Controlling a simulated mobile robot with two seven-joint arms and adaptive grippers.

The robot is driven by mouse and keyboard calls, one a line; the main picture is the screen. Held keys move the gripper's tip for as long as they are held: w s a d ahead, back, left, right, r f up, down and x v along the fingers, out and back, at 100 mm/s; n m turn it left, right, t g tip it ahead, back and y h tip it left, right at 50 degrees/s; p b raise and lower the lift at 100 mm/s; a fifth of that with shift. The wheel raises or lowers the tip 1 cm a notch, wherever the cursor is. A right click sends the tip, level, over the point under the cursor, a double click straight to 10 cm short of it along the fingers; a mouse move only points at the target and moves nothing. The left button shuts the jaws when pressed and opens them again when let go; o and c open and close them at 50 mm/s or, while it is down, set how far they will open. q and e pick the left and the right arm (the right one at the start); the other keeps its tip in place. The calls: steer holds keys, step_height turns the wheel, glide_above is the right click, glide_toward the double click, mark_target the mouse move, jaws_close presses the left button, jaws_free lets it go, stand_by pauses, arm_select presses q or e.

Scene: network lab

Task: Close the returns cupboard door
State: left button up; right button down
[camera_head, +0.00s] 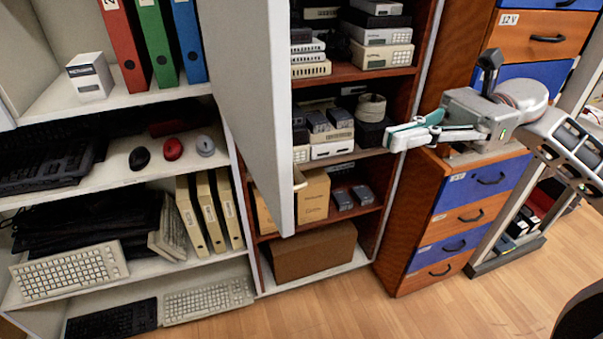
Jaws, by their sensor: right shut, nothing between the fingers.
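The returns cupboard door (243,90) is a tall light-grey panel standing open, swung out toward me from the left side of the cupboard. My right gripper (389,140) is shut and empty, pointing left in front of the cupboard's right side. It is to the right of the door and apart from it. My left gripper is not in view.
An open white shelf unit (120,178) with binders, mice and keyboards stands on the left. A drawer cabinet (415,215) with blue and orange drawers stands on the right, below my right arm. The wooden floor (400,315) in front is clear. A dark object (580,315) is at bottom right.

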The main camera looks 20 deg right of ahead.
steer(key=s+a+p, duration=0.2)
steer(key=a+p, duration=0.3)
steer(key=a, duration=0.8)
steer(key=shift+a, duration=0.3)
steer(key=shift+a, duration=0.1)
